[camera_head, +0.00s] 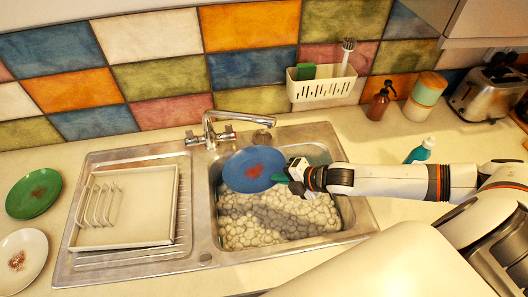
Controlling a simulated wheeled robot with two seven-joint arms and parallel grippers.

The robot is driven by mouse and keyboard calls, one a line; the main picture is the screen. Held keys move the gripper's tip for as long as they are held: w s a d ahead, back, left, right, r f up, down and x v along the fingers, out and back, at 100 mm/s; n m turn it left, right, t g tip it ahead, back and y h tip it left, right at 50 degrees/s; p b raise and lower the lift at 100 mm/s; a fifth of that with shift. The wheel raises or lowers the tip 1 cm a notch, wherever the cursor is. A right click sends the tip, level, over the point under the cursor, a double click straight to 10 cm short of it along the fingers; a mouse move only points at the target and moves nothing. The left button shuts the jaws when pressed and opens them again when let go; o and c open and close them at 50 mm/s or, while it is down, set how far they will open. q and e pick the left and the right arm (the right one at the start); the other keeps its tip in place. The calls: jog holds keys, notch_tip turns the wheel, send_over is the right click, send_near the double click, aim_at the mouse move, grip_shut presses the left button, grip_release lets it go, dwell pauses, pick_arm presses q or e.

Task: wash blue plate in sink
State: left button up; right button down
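The blue plate (240,176) has a reddish-brown stain near its middle. It is over the back left part of the sink (345,213), tilted, above whitish foam (270,222). My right gripper (283,177) reaches in from the right and meets the plate's right edge; it appears shut on that rim. A small green piece shows at the fingertips, and I cannot tell whether it is part of the gripper. My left gripper is not in view.
The faucet (209,125) stands behind the sink. A dish rack (140,215) sits on the left drainboard. A stained green plate (34,193) and white plate (20,262) lie far left. A caddy (325,88) with a green sponge (306,72) and a brush (347,52) hangs behind.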

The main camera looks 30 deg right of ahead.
pick_arm(q)
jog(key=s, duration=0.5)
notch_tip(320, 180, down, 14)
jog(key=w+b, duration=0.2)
jog(key=b, duration=1.2)
pick_arm(e)
notch_tip(320, 180, down, 21)
dwell(4.1)
